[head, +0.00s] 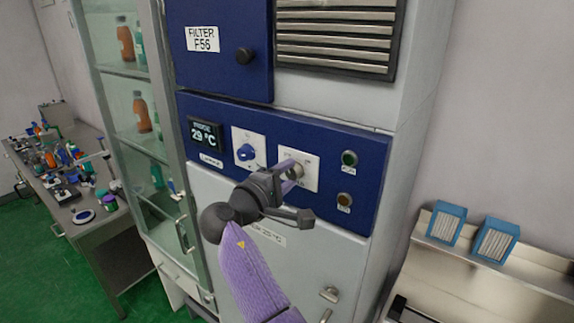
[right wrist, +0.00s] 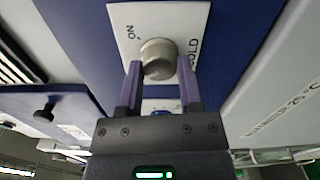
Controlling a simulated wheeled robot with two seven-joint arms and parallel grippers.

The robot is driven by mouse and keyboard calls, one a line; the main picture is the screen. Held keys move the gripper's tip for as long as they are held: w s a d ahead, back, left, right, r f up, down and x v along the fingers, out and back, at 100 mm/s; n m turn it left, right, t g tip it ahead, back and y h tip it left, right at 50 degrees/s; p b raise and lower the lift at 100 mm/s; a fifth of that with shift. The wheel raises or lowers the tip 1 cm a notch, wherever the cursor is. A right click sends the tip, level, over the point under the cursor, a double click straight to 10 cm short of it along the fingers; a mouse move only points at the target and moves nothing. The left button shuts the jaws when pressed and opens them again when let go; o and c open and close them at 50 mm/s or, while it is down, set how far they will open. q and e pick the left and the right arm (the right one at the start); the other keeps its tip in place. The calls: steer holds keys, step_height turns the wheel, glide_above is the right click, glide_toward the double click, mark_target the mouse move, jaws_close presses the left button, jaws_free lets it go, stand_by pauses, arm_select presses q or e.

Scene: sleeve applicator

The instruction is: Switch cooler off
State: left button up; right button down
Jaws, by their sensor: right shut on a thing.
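The cooler is a tall grey cabinet with a blue control panel (head: 330,146) in the head view. A grey round knob (right wrist: 158,52) sits on a white plate (right wrist: 195,18) in the right wrist view. The plate reads "ON" at the left; a word ending in "OLD" at the right is partly hidden by a finger. My right gripper (right wrist: 158,66) is shut on this knob, one finger on each side. In the head view, the gripper (head: 288,178) partly covers the knob and plate. My left gripper is not in view.
The panel also has a display (head: 206,134) reading 29 °C, a blue knob (head: 246,152), a green button (head: 349,158) and an amber one (head: 344,200). A glass cabinet (head: 135,140) stands left. Two blue-framed filters (head: 495,240) rest on a metal stand at right.

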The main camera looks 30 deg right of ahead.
steer(key=shift+n+p, duration=0.6)
steer(key=shift+n, duration=0.6)
steer(key=shift+f, duration=0.15)
steer(key=shift+c, duration=1.3)
jaws_free()
steer(key=shift+a, duration=0.1)
steer(key=b+v, duration=0.4)
steer(key=v, duration=0.5)
steer(key=shift+s+a, duration=0.2)
steer(key=shift+a, duration=0.15)
